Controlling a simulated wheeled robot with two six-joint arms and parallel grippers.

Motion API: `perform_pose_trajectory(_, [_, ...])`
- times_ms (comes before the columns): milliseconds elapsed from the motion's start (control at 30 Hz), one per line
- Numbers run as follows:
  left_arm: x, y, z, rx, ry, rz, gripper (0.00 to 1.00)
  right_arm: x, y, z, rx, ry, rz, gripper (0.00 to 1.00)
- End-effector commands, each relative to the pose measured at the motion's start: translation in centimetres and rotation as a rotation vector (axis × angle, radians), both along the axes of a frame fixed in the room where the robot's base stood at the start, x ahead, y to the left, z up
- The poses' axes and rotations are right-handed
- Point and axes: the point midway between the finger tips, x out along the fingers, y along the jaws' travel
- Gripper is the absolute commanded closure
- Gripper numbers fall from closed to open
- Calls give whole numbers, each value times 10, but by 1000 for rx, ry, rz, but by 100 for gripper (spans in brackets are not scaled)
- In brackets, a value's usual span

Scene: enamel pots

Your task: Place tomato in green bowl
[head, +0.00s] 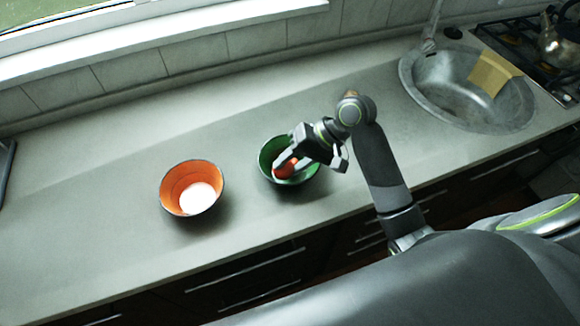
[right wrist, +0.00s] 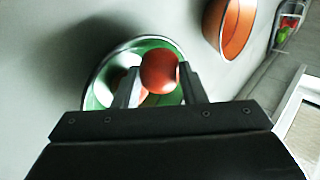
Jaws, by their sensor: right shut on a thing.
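The red tomato (head: 287,169) is between the fingers of my right gripper (head: 286,163), which is shut on it. It also shows between the two fingertips in the right wrist view (right wrist: 159,72). The green bowl (head: 268,153) stands on the counter, and the gripper and tomato are over its opening, within its rim as seen from the head. The bowl also shows behind the tomato in the right wrist view (right wrist: 98,90). Whether the tomato touches the bowl's inside cannot be told. Part of the bowl is hidden by the gripper. My left gripper is not in view.
An orange bowl (head: 175,180) with a bright white inner bottom stands left of the green bowl. A metal sink (head: 440,100) with a yellow cloth (head: 490,73) is at the right, near a stove and kettle (head: 559,45). The counter (head: 100,220) around the bowls is clear.

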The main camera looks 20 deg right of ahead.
Motion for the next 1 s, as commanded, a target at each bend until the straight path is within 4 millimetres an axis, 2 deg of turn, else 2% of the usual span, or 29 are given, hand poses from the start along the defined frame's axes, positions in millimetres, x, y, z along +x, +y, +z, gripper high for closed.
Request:
perform_pose_trajectory(200, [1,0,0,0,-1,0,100,1,-1,47,-4,-9,2,98])
perform_pose_trajectory(400, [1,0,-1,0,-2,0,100,1,-1,75,-6,-5,-14,98])
perform_pose_trajectory(533, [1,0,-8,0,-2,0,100,6,-3,83,-22,0,-115,98])
perform_pose_trajectory(800, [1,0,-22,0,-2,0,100,19,-15,94,-25,-2,-455,98])
perform_pose_trajectory(933, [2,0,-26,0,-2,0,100,22,-19,99,-9,-4,-556,98])
perform_pose_trajectory(1000, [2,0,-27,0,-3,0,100,22,-20,95,-3,-1,-584,98])
